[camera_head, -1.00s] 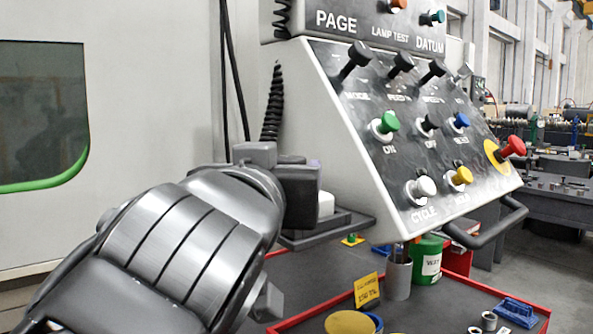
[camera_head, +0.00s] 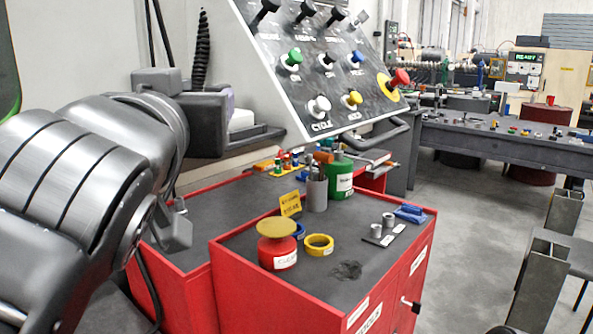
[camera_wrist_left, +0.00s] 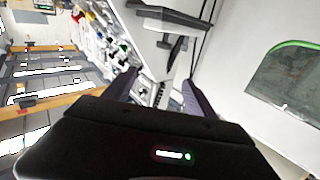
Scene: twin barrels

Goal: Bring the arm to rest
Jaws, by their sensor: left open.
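My left arm (camera_head: 75,185) fills the left side of the head view, with its dark grey wrist raised in front of the control panel's left side. My left gripper (camera_wrist_left: 158,95) shows in the left wrist view with two dark fingers apart and nothing visible between them. In the head view its fingertips are hard to make out. The control panel (camera_head: 300,85), with levers and coloured buttons, stands beyond the arm. My right gripper is in neither view.
A red cart (camera_head: 290,310) with a dark top stands below the panel. It bears a red tin (camera_head: 277,250), a yellow ring (camera_head: 319,245), a green can (camera_head: 339,178) and a grey cup (camera_head: 316,194). A long bench (camera_head: 500,148) stands at the right, with open floor before it.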

